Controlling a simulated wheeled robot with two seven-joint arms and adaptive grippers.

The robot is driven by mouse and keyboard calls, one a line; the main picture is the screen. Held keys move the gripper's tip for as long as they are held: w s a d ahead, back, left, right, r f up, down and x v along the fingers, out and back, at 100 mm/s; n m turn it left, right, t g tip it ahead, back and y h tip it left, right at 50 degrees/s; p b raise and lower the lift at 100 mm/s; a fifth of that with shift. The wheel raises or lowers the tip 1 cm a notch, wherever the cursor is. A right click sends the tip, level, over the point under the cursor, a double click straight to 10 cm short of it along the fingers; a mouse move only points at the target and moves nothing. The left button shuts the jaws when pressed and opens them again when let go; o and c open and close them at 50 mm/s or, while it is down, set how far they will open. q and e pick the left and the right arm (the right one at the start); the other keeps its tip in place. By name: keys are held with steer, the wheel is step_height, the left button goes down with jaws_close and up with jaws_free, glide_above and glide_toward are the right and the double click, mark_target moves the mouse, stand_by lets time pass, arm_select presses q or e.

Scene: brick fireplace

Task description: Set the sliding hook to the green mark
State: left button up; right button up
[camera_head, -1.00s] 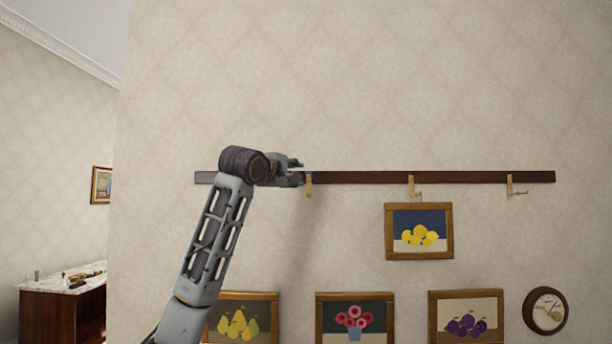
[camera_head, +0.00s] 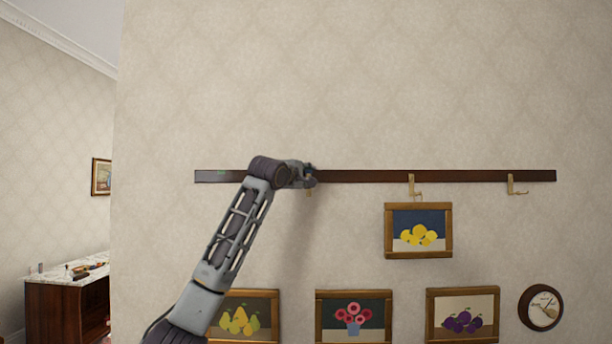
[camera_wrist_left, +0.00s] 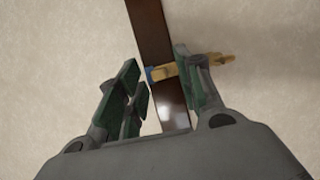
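A dark wooden rail (camera_head: 365,177) runs along the wall with three brass hooks. The leftmost hook (camera_head: 309,192) is mostly hidden behind my left gripper (camera_head: 311,176). In the left wrist view this hook (camera_wrist_left: 188,69) is brass with a blue end and crosses the rail (camera_wrist_left: 149,30). My left gripper is open there (camera_wrist_left: 158,85), one finger on each side of the rail; the right finger overlaps the hook. I cannot tell whether it touches it. A small green mark (camera_head: 221,173) shows on the rail near its left end, left of my gripper. My right gripper is out of view.
The middle hook (camera_head: 412,186) and right hook (camera_head: 512,185) sit further right on the rail. A lemon picture (camera_head: 419,231) hangs below the middle hook. The wall above the rail is clear.

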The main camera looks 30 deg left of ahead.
arm_select(q)
steer(key=shift+c, duration=0.2)
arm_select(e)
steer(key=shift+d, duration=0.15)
arm_select(q)
steer(key=shift+w, duration=0.1)
jaws_close()
steer(key=shift+a+f, duration=0.1)
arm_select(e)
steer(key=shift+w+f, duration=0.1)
